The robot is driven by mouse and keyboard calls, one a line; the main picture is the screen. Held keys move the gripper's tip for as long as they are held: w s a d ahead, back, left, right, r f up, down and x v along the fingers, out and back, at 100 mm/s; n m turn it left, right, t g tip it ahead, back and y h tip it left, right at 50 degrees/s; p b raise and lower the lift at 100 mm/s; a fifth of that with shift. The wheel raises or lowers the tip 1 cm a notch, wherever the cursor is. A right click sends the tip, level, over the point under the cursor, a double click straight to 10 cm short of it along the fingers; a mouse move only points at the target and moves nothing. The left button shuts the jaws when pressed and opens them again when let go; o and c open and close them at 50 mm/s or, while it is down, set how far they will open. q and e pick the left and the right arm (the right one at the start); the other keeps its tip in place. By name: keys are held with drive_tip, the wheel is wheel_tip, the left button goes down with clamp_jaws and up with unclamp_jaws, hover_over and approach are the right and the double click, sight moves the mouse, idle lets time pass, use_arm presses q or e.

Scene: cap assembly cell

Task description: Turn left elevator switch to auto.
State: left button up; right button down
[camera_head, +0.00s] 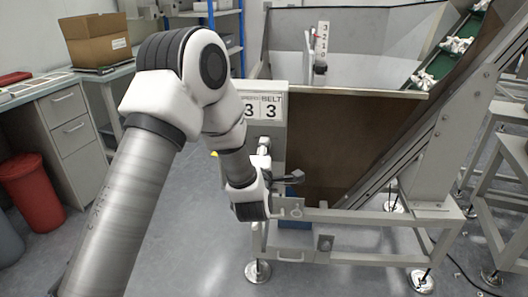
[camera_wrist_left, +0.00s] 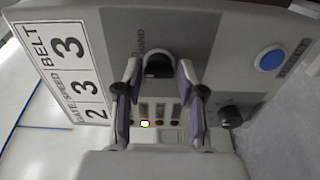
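The grey control panel (camera_wrist_left: 195,30) fills the upper part of the left wrist view. A black rotary switch (camera_wrist_left: 158,64) is on it, with a partly hidden label that reads "HAND". A second black knob (camera_wrist_left: 230,117) sits lower right. I cannot read which one is the left elevator switch. My left gripper (camera_wrist_left: 159,72) is open, its two fingertips on either side of the first switch. A small gap seems to show at each side; contact is unclear. In the head view my left gripper (camera_head: 284,178) is at the panel, partly hidden by its wrist. My right gripper is not in view.
A blue button (camera_wrist_left: 270,58) is at the panel's right. A sign (camera_wrist_left: 65,65) shows belt numbers, also seen in the head view (camera_head: 262,107). A brown hopper (camera_head: 330,135) and a sloping conveyor (camera_head: 440,62) stand behind.

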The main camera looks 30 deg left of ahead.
use_arm(q)
drive_tip(key=shift+o, duration=0.4)
drive_tip(key=v, duration=1.2)
